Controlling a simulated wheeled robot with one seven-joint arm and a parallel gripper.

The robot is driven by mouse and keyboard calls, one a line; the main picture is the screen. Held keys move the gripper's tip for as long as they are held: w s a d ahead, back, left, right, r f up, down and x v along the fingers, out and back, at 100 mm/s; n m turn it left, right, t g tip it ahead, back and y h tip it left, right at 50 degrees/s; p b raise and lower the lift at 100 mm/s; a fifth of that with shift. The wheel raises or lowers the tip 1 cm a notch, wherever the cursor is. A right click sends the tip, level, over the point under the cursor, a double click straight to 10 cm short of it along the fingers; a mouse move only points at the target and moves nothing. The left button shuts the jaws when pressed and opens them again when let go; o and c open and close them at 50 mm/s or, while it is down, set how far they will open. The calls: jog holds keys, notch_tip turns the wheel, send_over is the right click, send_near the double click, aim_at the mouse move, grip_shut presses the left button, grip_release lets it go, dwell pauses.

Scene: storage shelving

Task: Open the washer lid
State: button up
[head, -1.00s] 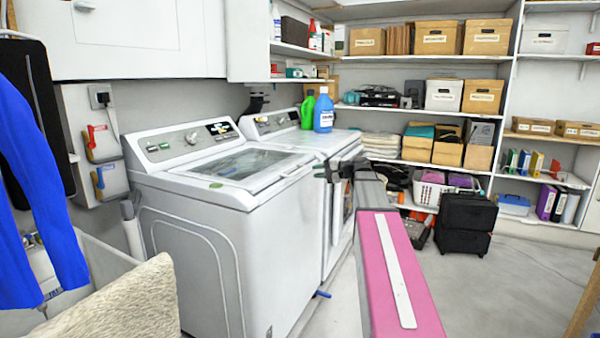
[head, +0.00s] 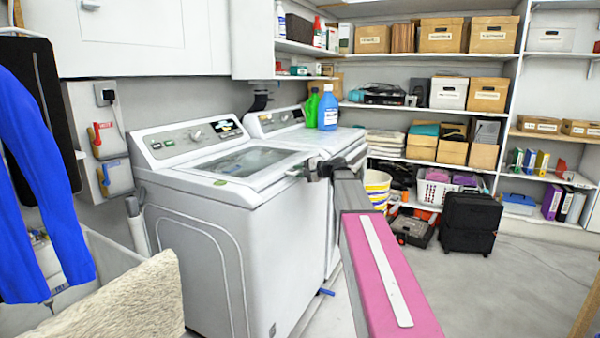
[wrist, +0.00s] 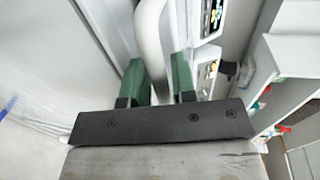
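The white washer (head: 200,250) stands left of centre in the head view. Its lid (head: 205,173), with a dark glass window, lies shut on top. My gripper (head: 297,172) is at the lid's front right edge, reaching in from the right. In the wrist view, the two green fingers of my gripper (wrist: 158,68) are apart. A white curved bar, seemingly the lid's edge or handle (wrist: 149,30), runs between them, closer to the left finger. Contact with it cannot be told.
A second white machine (head: 338,137) stands behind the washer, with green (head: 312,108) and blue (head: 328,108) bottles on top. White cabinets (head: 150,38) hang above left. A striped bucket (head: 377,187) and a black case (head: 468,222) stand at right. The floor (head: 520,285) at right is open.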

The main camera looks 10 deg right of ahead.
grip_shut()
